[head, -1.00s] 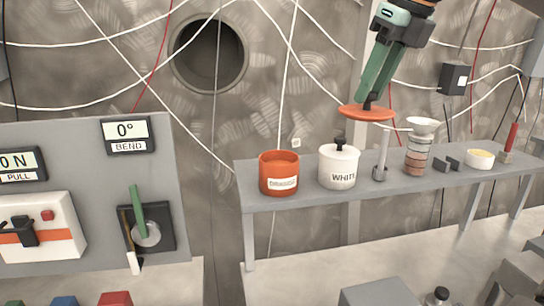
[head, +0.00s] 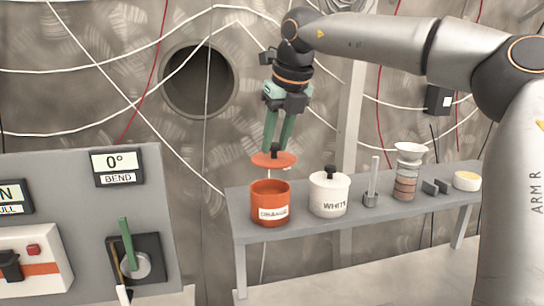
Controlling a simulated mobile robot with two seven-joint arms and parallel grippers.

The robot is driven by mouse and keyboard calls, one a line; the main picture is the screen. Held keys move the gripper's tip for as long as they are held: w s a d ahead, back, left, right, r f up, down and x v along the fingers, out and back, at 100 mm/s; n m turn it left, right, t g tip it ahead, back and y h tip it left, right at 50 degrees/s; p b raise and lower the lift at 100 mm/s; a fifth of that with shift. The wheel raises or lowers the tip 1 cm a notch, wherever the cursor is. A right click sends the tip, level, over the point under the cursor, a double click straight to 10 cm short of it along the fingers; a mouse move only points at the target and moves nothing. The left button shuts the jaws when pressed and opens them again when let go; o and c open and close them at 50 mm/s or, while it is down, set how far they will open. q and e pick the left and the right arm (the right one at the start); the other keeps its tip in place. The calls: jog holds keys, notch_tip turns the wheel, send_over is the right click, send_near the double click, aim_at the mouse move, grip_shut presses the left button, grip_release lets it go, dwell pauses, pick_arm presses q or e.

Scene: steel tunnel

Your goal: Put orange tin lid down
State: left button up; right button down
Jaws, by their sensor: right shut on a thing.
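The orange tin lid (head: 273,161) is a flat orange disc with a dark knob. My right gripper (head: 276,147) is shut on its knob and holds the lid roughly level, a little above the orange tin (head: 270,203). The tin stands open at the left end of the grey shelf (head: 330,220), with a white label on its front. The lid is apart from the tin's rim. My left gripper is not in view.
A white tin (head: 329,194) with a dark knob stands just right of the orange tin. Further right are a rod in a holder (head: 371,184), a stacked funnel column (head: 406,172), dark blocks and a yellow-filled bowl (head: 467,181). A grey control panel (head: 80,220) stands at left.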

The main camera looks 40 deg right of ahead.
aim_at(274, 151)
jog(key=shift+w+f, duration=0.25)
jog(key=x, duration=0.3)
jog(key=shift+s+a+f, duration=0.2)
jog(key=shift+f, duration=0.3)
jog(key=shift+f+b, duration=0.35)
jog(key=shift+f, duration=0.3)
jog(key=c, duration=0.6)
grip_release()
jog(key=shift+r+p, duration=0.4)
jog(key=shift+r, duration=0.15)
jog(key=d+v, duration=0.1)
jog(key=v, duration=1.1)
jog(key=shift+a, duration=0.45)
jog(key=shift+s, duration=0.15)
